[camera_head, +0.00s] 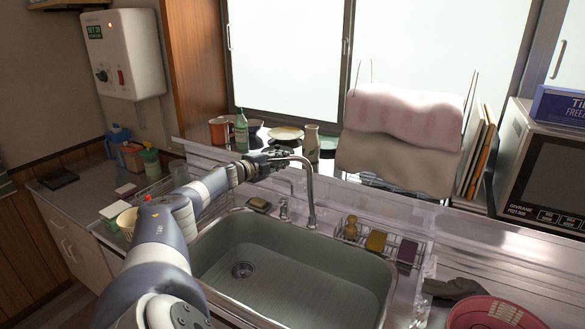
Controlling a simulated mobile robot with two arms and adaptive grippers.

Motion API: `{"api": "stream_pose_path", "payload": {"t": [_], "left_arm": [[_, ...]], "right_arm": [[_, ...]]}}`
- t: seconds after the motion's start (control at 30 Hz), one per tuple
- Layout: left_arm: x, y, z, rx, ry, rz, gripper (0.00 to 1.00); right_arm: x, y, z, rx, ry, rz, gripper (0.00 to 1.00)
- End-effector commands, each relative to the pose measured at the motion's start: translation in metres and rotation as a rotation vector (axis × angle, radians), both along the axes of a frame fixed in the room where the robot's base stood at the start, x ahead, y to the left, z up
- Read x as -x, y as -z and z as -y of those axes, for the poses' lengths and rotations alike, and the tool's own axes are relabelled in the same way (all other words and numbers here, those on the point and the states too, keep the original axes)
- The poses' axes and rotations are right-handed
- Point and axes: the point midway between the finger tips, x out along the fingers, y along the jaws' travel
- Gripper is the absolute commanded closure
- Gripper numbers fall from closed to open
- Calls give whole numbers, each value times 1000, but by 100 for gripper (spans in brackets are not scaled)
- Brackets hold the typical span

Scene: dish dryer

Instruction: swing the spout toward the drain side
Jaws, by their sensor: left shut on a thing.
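The metal spout (309,185) rises from the back rim of the sink and arches over to the left at its top. My left gripper (283,158) is at the end of that arch, shut on the spout's tip. My arm reaches it from the lower left, across the sink's left side. The sink (290,290) is empty, and its round drain (242,269) lies at the left of the basin floor. My right gripper does not show.
A wire caddy (385,240) with sponges stands at the sink's back right. A soap dish (259,204) lies on the back rim. A towel-draped rack (400,130) stands behind. A pink colander (495,312) is at the lower right. Bottles and cups line the window ledge.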

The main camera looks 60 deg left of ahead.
Motion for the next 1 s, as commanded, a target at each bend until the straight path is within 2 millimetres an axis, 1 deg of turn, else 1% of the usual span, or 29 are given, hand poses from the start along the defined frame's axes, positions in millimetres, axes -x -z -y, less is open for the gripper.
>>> {"api": "stream_pose_path", "payload": {"t": [0.03, 0.13, 0.6, 0.63, 0.7, 1.0], "left_arm": [[3, -3, -4, 0, -2, 9, 100], [6, -4, -7, 1, 4, 9, 100], [8, -7, -9, 2, 7, 14, 100], [8, -7, -9, 2, 6, 14, 75], [8, -7, -9, 2, 6, 14, 61], [8, -4, -8, 0, 9, 5, 61]], "right_arm": [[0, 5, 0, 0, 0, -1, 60], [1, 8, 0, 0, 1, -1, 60], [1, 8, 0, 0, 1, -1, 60], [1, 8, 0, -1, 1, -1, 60], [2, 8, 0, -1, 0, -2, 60], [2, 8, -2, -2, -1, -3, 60]]}}
